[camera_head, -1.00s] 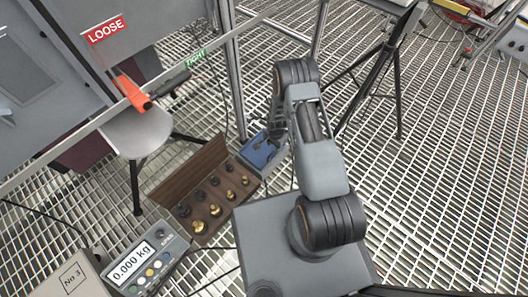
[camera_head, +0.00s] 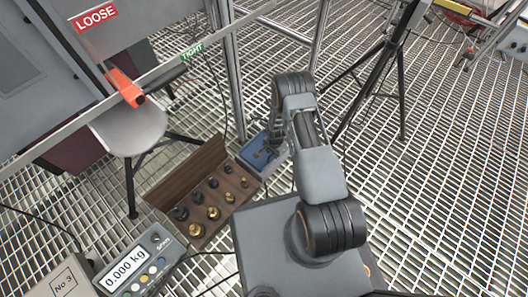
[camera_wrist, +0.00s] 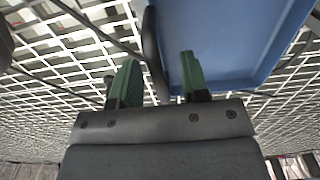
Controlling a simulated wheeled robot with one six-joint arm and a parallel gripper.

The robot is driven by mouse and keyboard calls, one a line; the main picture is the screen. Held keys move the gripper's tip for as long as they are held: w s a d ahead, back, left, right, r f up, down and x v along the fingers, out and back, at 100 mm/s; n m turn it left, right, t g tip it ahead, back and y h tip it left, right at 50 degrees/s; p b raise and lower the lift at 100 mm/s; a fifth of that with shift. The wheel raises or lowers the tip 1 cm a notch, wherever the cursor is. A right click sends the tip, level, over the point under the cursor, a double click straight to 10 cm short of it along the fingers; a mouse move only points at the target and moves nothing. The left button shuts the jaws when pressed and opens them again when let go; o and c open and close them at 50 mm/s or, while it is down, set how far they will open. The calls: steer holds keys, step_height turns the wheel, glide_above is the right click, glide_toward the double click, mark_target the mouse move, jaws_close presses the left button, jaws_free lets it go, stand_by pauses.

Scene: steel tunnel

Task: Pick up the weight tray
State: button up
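A wooden case (camera_head: 187,172) stands open on the grating with several dark and brass weights (camera_head: 212,212) in it. Right beside its right end is a small blue tray (camera_head: 256,152) with dark items on it, partly hidden by my arm. My gripper (camera_head: 273,143) is low over this blue tray in the head view. In the wrist view my gripper (camera_wrist: 160,82) has its two green fingers apart. The blue tray (camera_wrist: 228,40) fills the upper right there, behind the right finger. A dark upright piece (camera_wrist: 152,50) shows between the fingers; I cannot tell whether they touch it.
A scale reading 0.000 kg (camera_head: 131,270) and a box marked No 3 (camera_head: 70,280) are at lower left. A round stool (camera_head: 133,130), an orange lever (camera_head: 125,87) and a metal post (camera_head: 231,85) stand nearby. Tripod legs (camera_head: 385,85) are behind my arm.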

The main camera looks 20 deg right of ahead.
jaws_close()
steer(key=shift+r, duration=0.1)
stand_by(0.6)
